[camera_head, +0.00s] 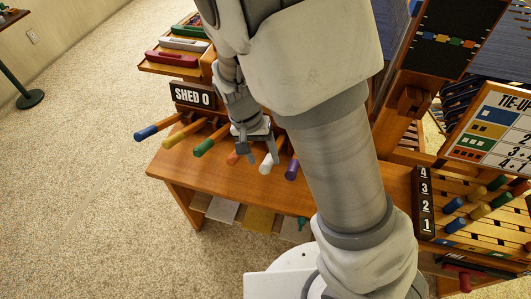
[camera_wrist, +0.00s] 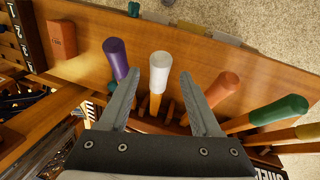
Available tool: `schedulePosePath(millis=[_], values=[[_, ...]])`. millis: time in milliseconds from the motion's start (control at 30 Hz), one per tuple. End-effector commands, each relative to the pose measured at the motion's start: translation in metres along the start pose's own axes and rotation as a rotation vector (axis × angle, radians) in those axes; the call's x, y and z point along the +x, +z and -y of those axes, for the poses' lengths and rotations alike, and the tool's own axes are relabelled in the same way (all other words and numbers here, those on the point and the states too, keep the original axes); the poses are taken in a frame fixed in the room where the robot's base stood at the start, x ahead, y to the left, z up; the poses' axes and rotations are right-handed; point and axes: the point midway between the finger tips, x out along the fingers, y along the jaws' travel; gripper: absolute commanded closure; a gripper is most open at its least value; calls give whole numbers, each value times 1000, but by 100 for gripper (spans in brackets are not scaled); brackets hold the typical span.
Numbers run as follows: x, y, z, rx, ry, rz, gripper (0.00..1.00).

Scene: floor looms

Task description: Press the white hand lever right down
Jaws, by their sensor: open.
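The white hand lever (camera_head: 267,163) sticks out over the wooden bench front, with a white knob on a wooden shaft. In the wrist view its white knob (camera_wrist: 160,70) shows between and just beyond the fingertips of my gripper (camera_wrist: 162,85). My gripper (camera_head: 252,145) is open, its fingers on either side of the white lever's line; I cannot tell whether they touch it. The purple lever (camera_wrist: 117,58) is just outside one finger and the orange lever (camera_wrist: 220,88) just outside the other. The white lever looks level with its neighbours.
Numbered pegs (camera_head: 478,205) are at the right.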

Motion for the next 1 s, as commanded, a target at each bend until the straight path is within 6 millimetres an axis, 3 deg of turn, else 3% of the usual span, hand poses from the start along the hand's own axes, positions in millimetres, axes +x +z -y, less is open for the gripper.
schedulePosePath(millis=[33, 233, 667, 1000], values=[[13, 0, 0, 1, 4, 3, 36], [38, 0, 0, 1, 1, 1, 36], [46, 0, 0, 0, 0, 0, 37], [45, 0, 0, 0, 0, 0, 98]])
